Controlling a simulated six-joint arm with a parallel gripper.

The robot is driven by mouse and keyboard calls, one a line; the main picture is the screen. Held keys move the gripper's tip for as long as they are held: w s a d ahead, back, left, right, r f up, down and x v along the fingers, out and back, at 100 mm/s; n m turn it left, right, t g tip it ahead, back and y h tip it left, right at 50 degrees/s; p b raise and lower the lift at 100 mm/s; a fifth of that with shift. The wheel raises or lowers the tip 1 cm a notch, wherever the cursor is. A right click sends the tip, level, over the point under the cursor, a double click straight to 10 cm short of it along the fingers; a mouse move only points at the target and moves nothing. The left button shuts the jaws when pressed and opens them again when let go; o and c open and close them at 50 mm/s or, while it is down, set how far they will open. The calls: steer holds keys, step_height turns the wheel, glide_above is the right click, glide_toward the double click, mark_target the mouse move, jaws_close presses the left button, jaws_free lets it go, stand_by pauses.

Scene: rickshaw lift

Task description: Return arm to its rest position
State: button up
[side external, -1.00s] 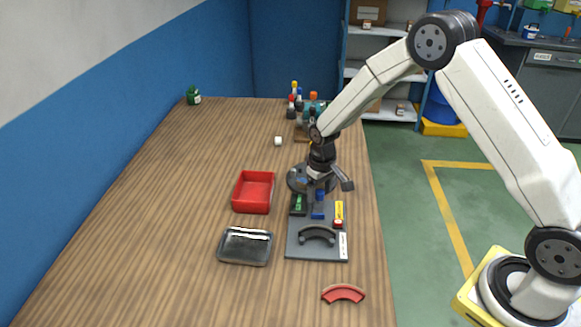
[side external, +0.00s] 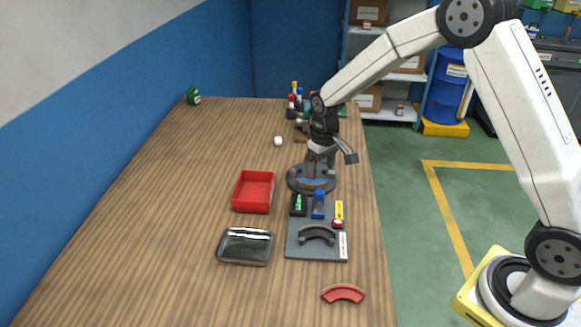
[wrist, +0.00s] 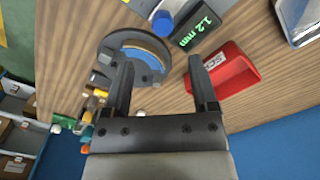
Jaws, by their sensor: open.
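My gripper (wrist: 163,88) is open in the wrist view, with two dark fingers apart and nothing between them. In the side view my gripper (side external: 333,160) is above the wooden table (side external: 180,200), over a round dark stand (side external: 311,180) with a blue inner part. The round stand also shows in the wrist view (wrist: 112,45), beyond the left finger. Part of the stand is hidden behind my gripper in the side view.
A red curved piece (side external: 343,293) lies at the front. Several bottles stand behind my gripper. The table's left side is clear.

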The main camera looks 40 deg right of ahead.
steer(key=shift+r, duration=0.1)
stand_by(0.3)
steer(key=shift+s+a+r, duration=0.15)
steer(key=shift+s+r, duration=0.2)
steer(key=shift+s, duration=0.25)
steer(key=s+a+r+t, duration=0.1)
steer(key=s+r, duration=0.1)
steer(key=s, duration=0.7)
steer(key=s+a+r+t, duration=0.1)
steer(key=s, duration=0.8)
steer(key=shift+s+r+t, duration=0.25)
steer(key=shift+r+t, duration=0.05)
steer(key=shift+r, duration=0.1)
